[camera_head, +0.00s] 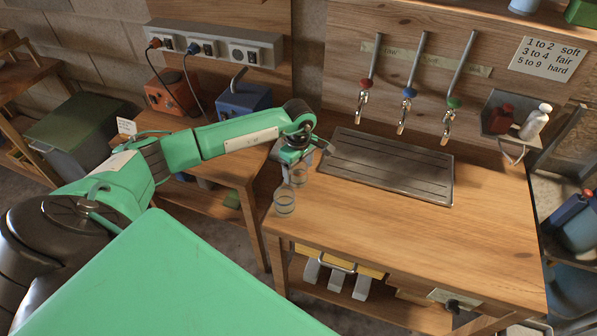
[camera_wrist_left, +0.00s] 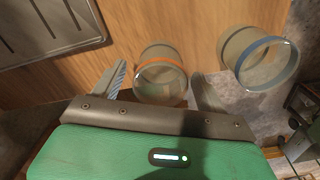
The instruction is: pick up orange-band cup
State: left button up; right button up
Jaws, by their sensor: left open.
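The orange-band cup (camera_wrist_left: 160,78) is a clear glass with an orange ring, at the middle of the left wrist view. In the head view it appears to be the clear cup (camera_head: 298,177) just below my left gripper (camera_head: 303,158). My left gripper is open; in the left wrist view its fingers (camera_wrist_left: 158,88) show on either side of the cup. I cannot tell whether they touch it. A clear cup with a blue band (camera_wrist_left: 262,62) stands to the right, outside the fingers; it appears nearer the bench corner in the head view (camera_head: 285,204). My right gripper is not in view.
A metal drip tray (camera_head: 388,165) lies on the wooden bench (camera_head: 440,235) under three taps, right of my left gripper. The cups stand near the bench's left edge. The bench's front right is clear. A blue box (camera_head: 242,101) stands on a side table behind my arm.

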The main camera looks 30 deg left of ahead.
pick_arm(q)
jog(key=shift+f+p, duration=0.4)
jog(key=shift+f, duration=1.1)
jog(key=shift+c, duration=0.2)
jog(key=c, duration=1)
jog(key=shift+r, duration=0.2)
